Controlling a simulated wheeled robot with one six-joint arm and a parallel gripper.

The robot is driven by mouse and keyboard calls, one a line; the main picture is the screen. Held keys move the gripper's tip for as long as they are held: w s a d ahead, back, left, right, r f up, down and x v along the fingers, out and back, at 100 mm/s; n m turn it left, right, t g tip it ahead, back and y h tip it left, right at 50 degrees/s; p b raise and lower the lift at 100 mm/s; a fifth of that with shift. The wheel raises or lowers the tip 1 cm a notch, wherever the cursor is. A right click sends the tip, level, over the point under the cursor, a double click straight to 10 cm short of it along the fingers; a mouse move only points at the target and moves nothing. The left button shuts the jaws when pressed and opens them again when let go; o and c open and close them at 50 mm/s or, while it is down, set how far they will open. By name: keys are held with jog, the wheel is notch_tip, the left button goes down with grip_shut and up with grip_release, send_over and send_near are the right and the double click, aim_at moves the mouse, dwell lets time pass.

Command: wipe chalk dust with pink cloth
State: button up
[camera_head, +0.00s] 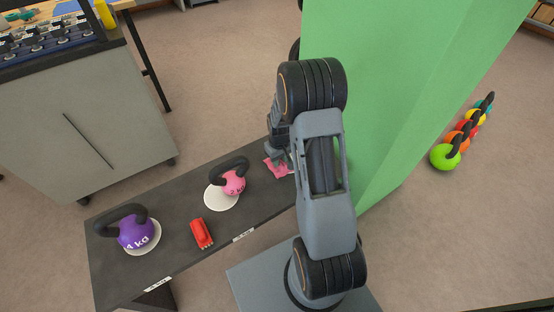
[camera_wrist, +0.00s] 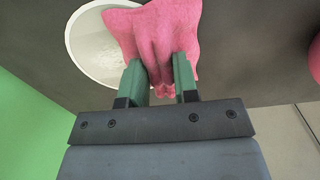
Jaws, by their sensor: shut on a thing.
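The pink cloth (camera_head: 276,167) is bunched near the right end of the dark platform (camera_head: 180,217). In the wrist view the cloth (camera_wrist: 155,32) is pinched between the two green fingers of my gripper (camera_wrist: 160,82) and fans out beyond them. A round, shallow white dish or disc (camera_wrist: 85,48) with pale, uneven marks inside lies on the dark surface behind the cloth, which covers part of it. In the head view my arm hides that spot. I cannot tell whether the cloth touches it.
A pink kettlebell (camera_head: 233,183) and a purple kettlebell (camera_head: 135,232) stand on white discs. A red object (camera_head: 201,233) lies between them near the front edge. A green pillar (camera_head: 400,80) rises close to my arm. A grey cabinet (camera_head: 85,125) stands behind at left.

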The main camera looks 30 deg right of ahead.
jog(key=shift+w+d, duration=0.15)
jog(key=shift+d, duration=1.5)
jog(key=shift+w+d, duration=0.15)
jog(key=shift+d, duration=1.5)
jog(key=shift+w+d, duration=0.15)
jog(key=shift+d, duration=0.6)
jog(key=shift+w+d, duration=0.1)
jog(key=shift+d, duration=0.6)
notch_tip(320, 180, up, 7)
jog(key=p, duration=0.5)
jog(key=shift+p, duration=0.3)
